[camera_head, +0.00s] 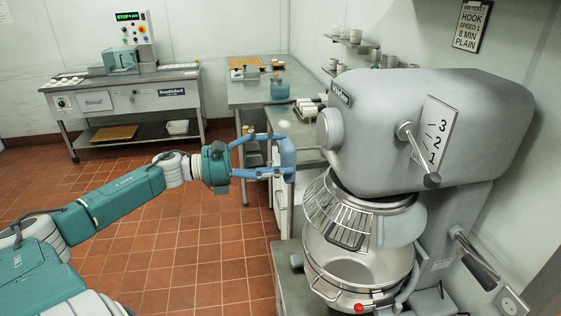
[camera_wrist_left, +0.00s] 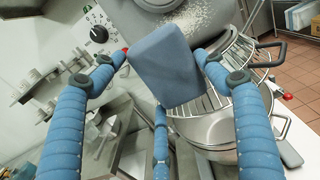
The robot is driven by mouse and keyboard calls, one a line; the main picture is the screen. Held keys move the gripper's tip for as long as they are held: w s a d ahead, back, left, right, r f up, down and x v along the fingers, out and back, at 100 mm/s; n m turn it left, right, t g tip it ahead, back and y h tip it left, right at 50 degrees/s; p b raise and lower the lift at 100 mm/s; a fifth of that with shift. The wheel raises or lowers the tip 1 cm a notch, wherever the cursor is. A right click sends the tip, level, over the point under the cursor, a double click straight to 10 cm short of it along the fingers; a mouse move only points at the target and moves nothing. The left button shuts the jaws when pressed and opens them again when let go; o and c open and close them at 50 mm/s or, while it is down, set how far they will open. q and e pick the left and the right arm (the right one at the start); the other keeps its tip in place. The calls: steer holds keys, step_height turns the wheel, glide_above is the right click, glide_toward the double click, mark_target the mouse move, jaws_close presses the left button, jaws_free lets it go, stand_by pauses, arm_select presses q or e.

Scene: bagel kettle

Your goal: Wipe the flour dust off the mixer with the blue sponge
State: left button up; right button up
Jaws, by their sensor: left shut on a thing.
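The large grey mixer (camera_head: 450,105) fills the right side of the head view. My left gripper (camera_head: 288,157) is shut on the blue sponge (camera_head: 284,152), to the left of the mixer's head and bowl. In the left wrist view the sponge (camera_wrist_left: 165,65) sits between the blue fingers of my left gripper (camera_wrist_left: 162,62). White flour dust (camera_wrist_left: 195,18) is speckled on the mixer's grey surface (camera_wrist_left: 155,14) beyond the sponge. A gap seems to remain between sponge and mixer. My right gripper is not in view.
The wire guard (camera_head: 335,212) and steel bowl (camera_head: 355,265) stand under the mixer head. A speed lever (camera_head: 418,155) sticks out from its side. Steel tables (camera_head: 255,95) stand behind. The tiled floor (camera_head: 200,250) at the left is clear.

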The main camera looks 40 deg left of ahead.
mark_target(324, 155)
arm_select(q)
steer(key=shift+w+d+f+b, duration=0.15)
steer(key=shift+w+d+b, duration=0.1)
steer(key=shift+d+b, duration=0.1)
steer(key=b+x, duration=0.1)
steer(key=x, duration=0.1)
steer(key=shift+w+d, duration=0.25)
steer(key=shift+w, duration=0.1)
steer(key=p+x, duration=0.1)
steer(key=x, duration=0.2)
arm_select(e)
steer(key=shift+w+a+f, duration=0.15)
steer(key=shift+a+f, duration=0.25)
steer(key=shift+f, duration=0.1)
arm_select(q)
steer(key=shift+x, duration=0.8)
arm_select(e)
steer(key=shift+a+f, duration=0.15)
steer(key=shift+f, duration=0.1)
arm_select(q)
steer(key=shift+s, duration=0.1)
